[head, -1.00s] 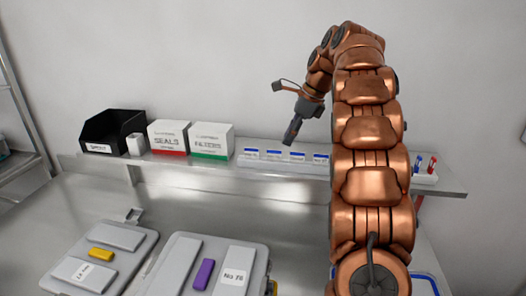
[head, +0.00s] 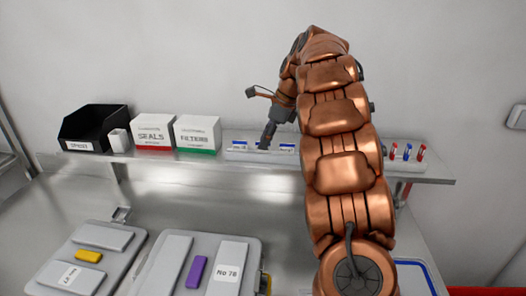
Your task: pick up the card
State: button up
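Several small white cards with blue top edges stand in a row in a pale holder (head: 233,155) on the shelf; one card (head: 239,145) is at its left end and another (head: 287,148) is to the right. My gripper (head: 264,145) points down at this row, in front of or over a card between those two. It hides part of that card. The fingers are small and dark here, so I cannot tell whether they are open or touching a card. My arm hides the right part of the row.
A black bin (head: 92,127), a white SEALS box (head: 153,132) and a white FILTERS box (head: 197,134) stand left on the shelf (head: 150,162). Red and blue items (head: 407,152) stand right. Grey cases (head: 150,270) lie on the counter below.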

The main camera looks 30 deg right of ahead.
aim_at(263, 151)
jog(key=shift+x, duration=1.2)
grip_shut()
